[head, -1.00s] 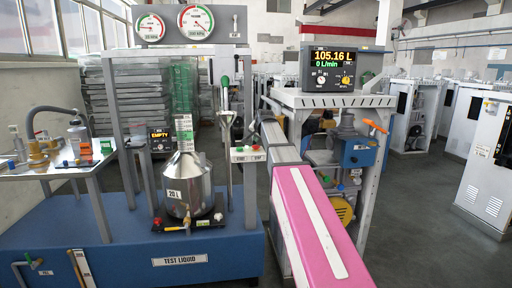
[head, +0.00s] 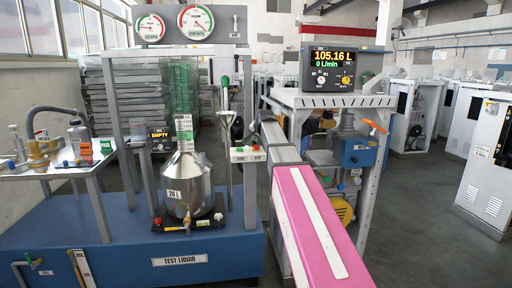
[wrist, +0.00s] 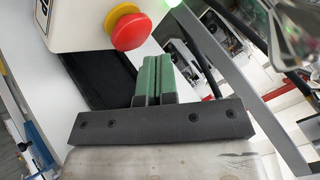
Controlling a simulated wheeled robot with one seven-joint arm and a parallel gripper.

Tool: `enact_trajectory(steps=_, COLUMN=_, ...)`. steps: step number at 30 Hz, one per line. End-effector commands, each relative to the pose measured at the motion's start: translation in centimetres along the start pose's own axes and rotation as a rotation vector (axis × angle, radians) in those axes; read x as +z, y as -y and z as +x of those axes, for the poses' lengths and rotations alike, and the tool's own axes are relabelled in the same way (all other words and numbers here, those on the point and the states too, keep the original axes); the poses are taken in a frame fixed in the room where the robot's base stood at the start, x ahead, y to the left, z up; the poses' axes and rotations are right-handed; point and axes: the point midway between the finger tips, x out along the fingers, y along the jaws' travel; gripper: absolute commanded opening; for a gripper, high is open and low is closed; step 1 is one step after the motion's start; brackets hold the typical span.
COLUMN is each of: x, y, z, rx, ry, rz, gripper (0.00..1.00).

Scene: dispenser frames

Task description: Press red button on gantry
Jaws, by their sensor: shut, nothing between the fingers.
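The red button (wrist: 131,30) is a round mushroom cap on a yellow collar, on a white control box (wrist: 88,25), at the top of the wrist view. My gripper (wrist: 154,58) is shut, its two green fingers side by side with nothing between them. In the wrist picture the fingertips appear just below and right of the red button; I see no contact. In the head view the white control box (head: 248,155) is fixed to the grey gantry frame (head: 249,110) with small buttons on top. My gripper is not distinguishable there.
A steel vessel (head: 188,185) stands on the blue base (head: 110,225) beneath the gantry. A metal funnel (head: 225,97) is near the control box. A display unit (head: 333,70) sits on a white stand to the right. A side table (head: 60,172) with fittings is at left.

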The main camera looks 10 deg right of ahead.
Motion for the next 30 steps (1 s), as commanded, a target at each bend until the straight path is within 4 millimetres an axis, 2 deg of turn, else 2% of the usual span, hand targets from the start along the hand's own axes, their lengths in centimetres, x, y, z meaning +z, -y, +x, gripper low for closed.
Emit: enact_trajectory(steps=30, x=0.43, y=-0.42, z=0.59, rx=0.000, ry=0.000, rz=0.000, gripper=0.00)
